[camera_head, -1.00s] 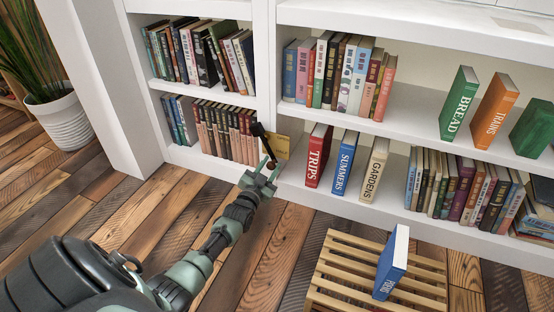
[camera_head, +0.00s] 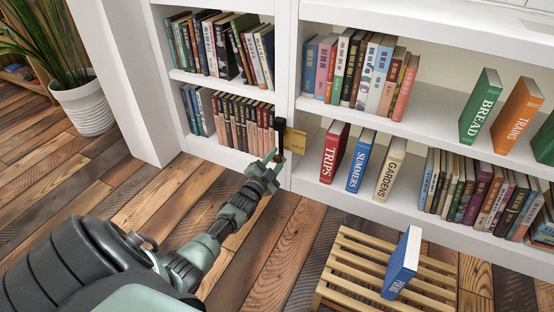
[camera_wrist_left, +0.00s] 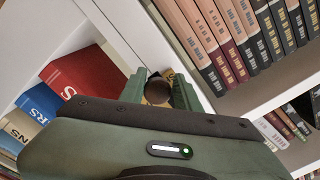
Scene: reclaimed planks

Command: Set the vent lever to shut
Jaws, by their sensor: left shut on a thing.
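The vent lever (camera_head: 280,125) is a dark, short handle with a black end, mounted at the white upright between the bookshelf bays. A small yellow plate (camera_head: 296,141) with lettering too small to read is beside it. My left gripper (camera_head: 271,160) is at the lever's lower end, shut on it. In the left wrist view a round dark brown knob (camera_wrist_left: 157,91) sits between the fingertips of my left gripper (camera_wrist_left: 160,92), with some yellow behind it. The lever's marked positions cannot be read. My right gripper is not in view.
Upright books Trips (camera_head: 334,152), Summers (camera_head: 359,161) and Gardens (camera_head: 390,168) stand on the lower shelf, right of the lever. A slatted wooden stand (camera_head: 350,268) holds a blue book (camera_head: 402,264). A potted plant (camera_head: 84,106) stands at left. Plank floor is clear around my arm.

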